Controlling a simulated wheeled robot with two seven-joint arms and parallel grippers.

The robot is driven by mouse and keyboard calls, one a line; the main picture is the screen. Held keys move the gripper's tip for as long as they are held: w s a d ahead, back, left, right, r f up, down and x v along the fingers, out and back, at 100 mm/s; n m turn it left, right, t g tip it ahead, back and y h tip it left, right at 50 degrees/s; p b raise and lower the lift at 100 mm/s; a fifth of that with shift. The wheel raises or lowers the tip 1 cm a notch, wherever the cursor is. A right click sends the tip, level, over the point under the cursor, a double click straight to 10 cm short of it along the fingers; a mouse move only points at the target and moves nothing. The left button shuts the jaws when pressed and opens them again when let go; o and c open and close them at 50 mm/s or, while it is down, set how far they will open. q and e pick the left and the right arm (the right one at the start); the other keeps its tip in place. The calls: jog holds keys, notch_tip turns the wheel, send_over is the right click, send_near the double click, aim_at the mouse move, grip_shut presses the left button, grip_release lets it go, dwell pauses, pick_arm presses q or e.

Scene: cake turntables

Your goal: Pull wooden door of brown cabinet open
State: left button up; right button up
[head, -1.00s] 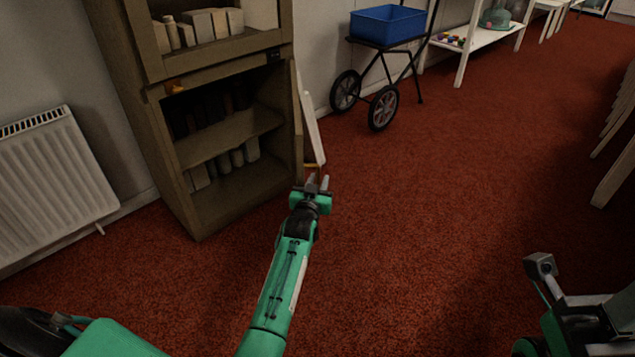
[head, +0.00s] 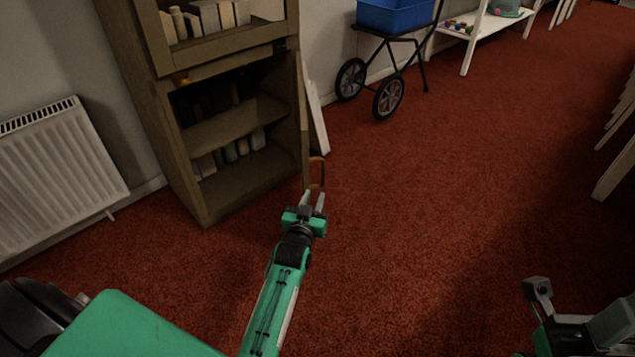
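The brown cabinet (head: 160,130) stands at the left against the wall. Its lower compartment is uncovered, with shelves inside. Its wooden door (head: 304,120) is swung out and seen nearly edge-on at the right side of the opening. A brass-coloured handle (head: 323,173) sticks out near the door's lower outer end. My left gripper (head: 313,199) is just below the handle in the head view, with its two fingers apart and nothing seen between them. The fingertips appear clear of the handle. My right gripper (head: 538,289) is at the lower right, far from the cabinet; its fingers are unclear.
A white board (head: 317,118) leans on the wall behind the door. A wheeled cart (head: 388,97) with a blue bin (head: 393,15) and a white shelf (head: 480,42) stand further back. A radiator (head: 60,165) is at the left. The red carpet in the middle is clear.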

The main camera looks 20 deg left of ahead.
pick_arm(q)
jog(key=shift+s+d+p, duration=0.15)
jog(key=shift+s+p, duration=0.05)
jog(key=shift+s, duration=0.6)
jog(key=shift+s+d+p, duration=0.15)
jog(key=shift+s, duration=0.6)
